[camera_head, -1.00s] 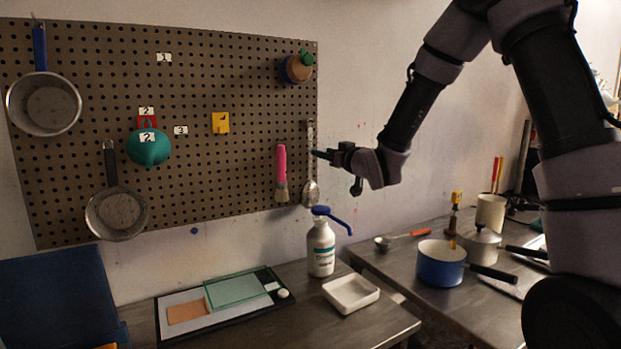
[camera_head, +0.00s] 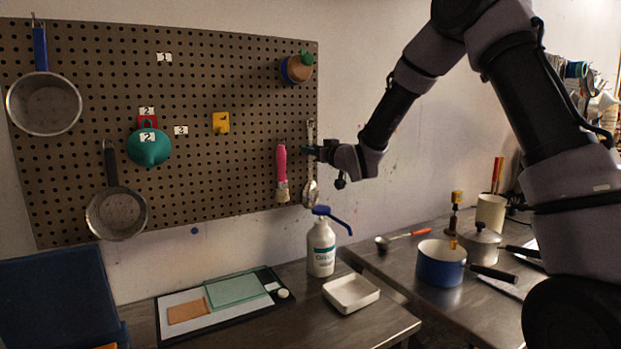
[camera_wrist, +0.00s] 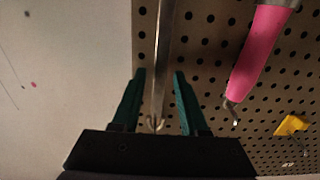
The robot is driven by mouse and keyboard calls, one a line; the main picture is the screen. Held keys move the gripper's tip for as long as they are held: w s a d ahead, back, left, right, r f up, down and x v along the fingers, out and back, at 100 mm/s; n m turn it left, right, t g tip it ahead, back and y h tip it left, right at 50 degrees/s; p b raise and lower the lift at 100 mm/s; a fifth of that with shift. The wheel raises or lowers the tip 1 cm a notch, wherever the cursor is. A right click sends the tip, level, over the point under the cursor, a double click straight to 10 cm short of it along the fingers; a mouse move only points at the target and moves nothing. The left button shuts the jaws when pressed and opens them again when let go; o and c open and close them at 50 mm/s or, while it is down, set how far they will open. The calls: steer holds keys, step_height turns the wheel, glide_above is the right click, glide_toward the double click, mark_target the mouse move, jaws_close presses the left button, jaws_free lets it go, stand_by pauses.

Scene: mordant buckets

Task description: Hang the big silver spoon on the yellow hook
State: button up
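The big silver spoon (camera_head: 311,190) hangs bowl-down at the right edge of the pegboard. Its handle (camera_wrist: 163,60) runs down the middle of the wrist view, to a small hook-like end near the gripper's palm. My gripper (camera_head: 313,151) is at the handle, above the bowl. In the wrist view my gripper (camera_wrist: 157,85) is open, one green finger on each side of the handle, with gaps showing. The yellow hook (camera_head: 220,123) is on the pegboard left of the spoon, with nothing hanging on it; it also shows at the right of the wrist view (camera_wrist: 292,125).
A pink-handled brush (camera_head: 281,165) hangs just left of the spoon. A teal funnel (camera_head: 149,150), two pans and a round brown item (camera_head: 297,68) also hang on the pegboard (camera_head: 230,180). A white bottle (camera_head: 321,248) with a blue pump stands below the spoon.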

jaws_close()
steer(key=shift+r, duration=0.5)
stand_by(0.3)
steer(key=shift+s+d, duration=0.1)
